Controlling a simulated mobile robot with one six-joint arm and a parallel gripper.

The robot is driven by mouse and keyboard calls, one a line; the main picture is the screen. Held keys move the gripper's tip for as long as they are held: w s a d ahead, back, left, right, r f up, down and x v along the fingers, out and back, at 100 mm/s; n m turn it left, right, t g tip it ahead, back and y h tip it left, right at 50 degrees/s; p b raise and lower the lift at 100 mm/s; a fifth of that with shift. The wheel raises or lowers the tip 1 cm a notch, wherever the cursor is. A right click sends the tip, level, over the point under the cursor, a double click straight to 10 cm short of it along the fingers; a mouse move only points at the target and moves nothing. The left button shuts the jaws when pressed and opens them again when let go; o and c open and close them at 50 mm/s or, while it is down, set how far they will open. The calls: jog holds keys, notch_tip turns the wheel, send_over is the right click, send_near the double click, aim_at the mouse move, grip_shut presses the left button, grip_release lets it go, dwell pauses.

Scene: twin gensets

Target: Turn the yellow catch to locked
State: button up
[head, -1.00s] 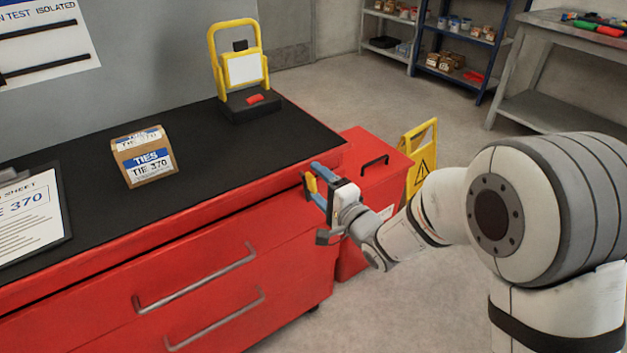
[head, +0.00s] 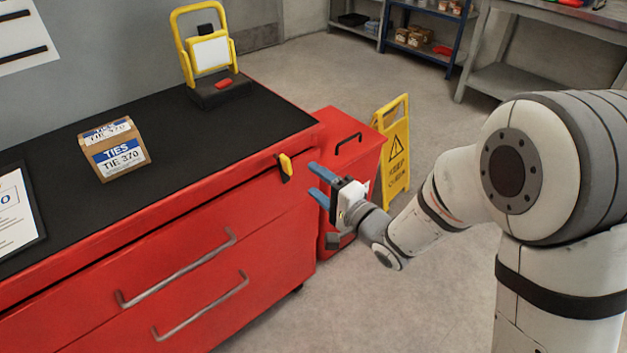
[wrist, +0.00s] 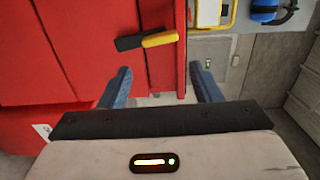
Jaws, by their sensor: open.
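The yellow catch (head: 286,164) sits near the top right corner of the red cabinet's front (head: 226,202). In the wrist view the catch (wrist: 160,39) shows a yellow end and a black end, lying nearly level and slightly tilted. It is ahead of my gripper, beyond the fingertips. My gripper (head: 317,180) is open and empty, to the right of the catch and apart from it. In the wrist view the blue fingers of my gripper (wrist: 160,78) stand wide apart with nothing between them.
A red bin (head: 352,150) with a black handle and a yellow floor sign (head: 396,150) stand right of the cabinet. A cardboard box (head: 115,150) and a yellow work lamp (head: 210,55) are on the black top (head: 180,130). Open floor (head: 420,270) lies in front.

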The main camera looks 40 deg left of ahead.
aim_at(303, 162)
jog(key=shift+n+g, duration=0.8)
jog(key=shift+n, duration=0.1)
jog(key=w, duration=0.1)
jog(key=w+f+p, duration=0.1)
jog(key=w, duration=0.1)
jog(key=w+p, duration=0.1)
jog(key=w, duration=0.1)
jog(key=shift+d+f, duration=0.15)
jog(key=shift+d, duration=0.25)
jog(key=c, duration=0.3)
jog(key=w+d+f+n+g, duration=0.1)
jog(key=w+d+f+n+g+p, duration=0.1)
jog(key=w, duration=0.1)
jog(key=shift+w+f, duration=0.2)
jog(key=shift+f, duration=0.05)
jog(key=c, duration=0.5)
jog(key=shift+a+f, duration=0.1)
jog(key=shift+f, duration=0.05)
jog(key=shift+c, duration=0.6)
jog(key=a, duration=0.6)
jog(key=a+b, duration=0.1)
jog(key=a, duration=0.2)
jog(key=shift+s+a+f, duration=0.2)
jog(key=shift+a+f, duration=0.05)
jog(key=shift+a, duration=0.05)
grip_shut()
jog(key=s, duration=0.3)
jog(key=shift+s+a+f, duration=0.2)
jog(key=shift+s+a, duration=0.15)
jog(key=shift+s, duration=0.05)
